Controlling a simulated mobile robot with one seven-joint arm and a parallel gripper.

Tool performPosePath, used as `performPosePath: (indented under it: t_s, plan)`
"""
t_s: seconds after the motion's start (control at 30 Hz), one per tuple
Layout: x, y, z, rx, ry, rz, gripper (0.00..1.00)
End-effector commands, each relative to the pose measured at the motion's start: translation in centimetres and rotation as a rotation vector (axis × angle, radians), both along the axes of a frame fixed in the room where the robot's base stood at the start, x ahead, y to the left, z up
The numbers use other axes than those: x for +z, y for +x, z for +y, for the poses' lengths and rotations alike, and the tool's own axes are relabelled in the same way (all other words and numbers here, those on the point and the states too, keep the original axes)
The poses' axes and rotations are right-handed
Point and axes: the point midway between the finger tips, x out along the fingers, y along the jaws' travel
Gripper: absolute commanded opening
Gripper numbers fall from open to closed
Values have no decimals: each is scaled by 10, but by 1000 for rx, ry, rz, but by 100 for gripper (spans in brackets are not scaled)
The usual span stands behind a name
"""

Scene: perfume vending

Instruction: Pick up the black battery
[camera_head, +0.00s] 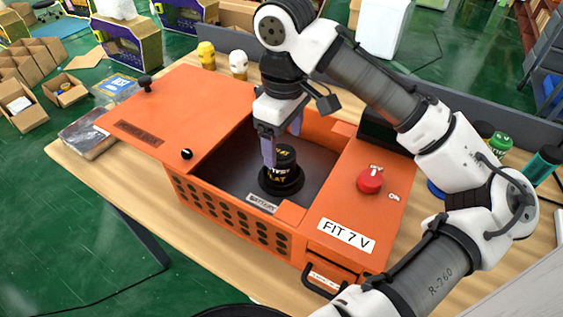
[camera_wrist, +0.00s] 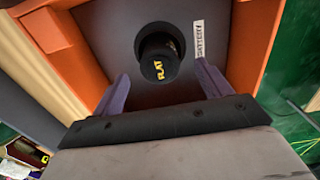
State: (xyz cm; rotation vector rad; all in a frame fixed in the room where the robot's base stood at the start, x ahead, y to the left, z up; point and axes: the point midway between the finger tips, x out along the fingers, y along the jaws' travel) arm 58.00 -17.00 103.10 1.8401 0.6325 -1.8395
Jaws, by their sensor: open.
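The black battery (camera_head: 283,176) is a short cylinder with yellow "FLAT" lettering. It stands upright on a wider round black base inside the open bay of the orange box (camera_head: 335,160). In the wrist view the battery (camera_wrist: 160,62) shows from above, ahead of and between the fingers. My gripper (camera_head: 281,145) is over the bay, pointing down, with its purple fingers open near the battery's top. In the wrist view my gripper (camera_wrist: 160,90) holds nothing between its fingers. Whether a finger touches the battery, I cannot tell.
The orange lid (camera_head: 170,110) lies to the left of the bay. A red knob (camera_head: 370,180) stands on the box's right part. Bottles (camera_head: 499,143) stand at the right.

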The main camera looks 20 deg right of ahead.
Motion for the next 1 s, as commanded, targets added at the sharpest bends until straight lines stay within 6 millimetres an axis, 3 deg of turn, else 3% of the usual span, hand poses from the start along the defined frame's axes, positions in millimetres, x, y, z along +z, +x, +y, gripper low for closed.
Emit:
performPosePath:
  t_s: [0.33,0.63,1.0]
  plan:
    - [-44,4,2,0,0,1,77]
    - [-51,5,2,0,0,0,77]
    - [-50,5,3,0,0,0,30]
